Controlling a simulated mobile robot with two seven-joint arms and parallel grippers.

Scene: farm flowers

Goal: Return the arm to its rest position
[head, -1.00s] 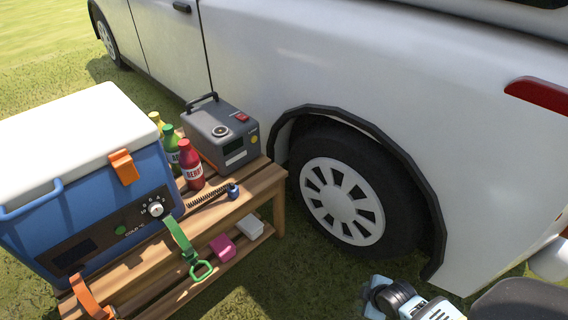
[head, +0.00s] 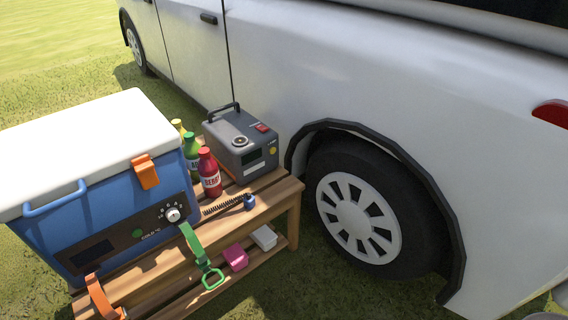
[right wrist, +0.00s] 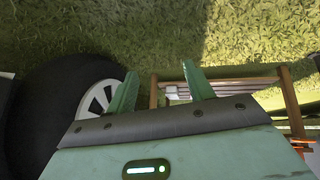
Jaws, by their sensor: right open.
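My right gripper (right wrist: 160,85) shows in the right wrist view with its two green fingers spread apart and nothing between them. Grass, the wheel and part of the bench appear beyond the fingers, and they look clear of all of these. In the head view neither gripper shows; only a small grey sliver, possibly part of my right arm, is at the bottom right corner. My left gripper is in neither view.
A wooden bench (head: 278,201) holds a blue cooler (head: 115,205), several bottles including a red one (head: 209,176), and a grey power box (head: 243,148). A white vehicle (head: 400,80) with a black-tyred wheel (head: 358,218) stands behind and right. Grass in front is open.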

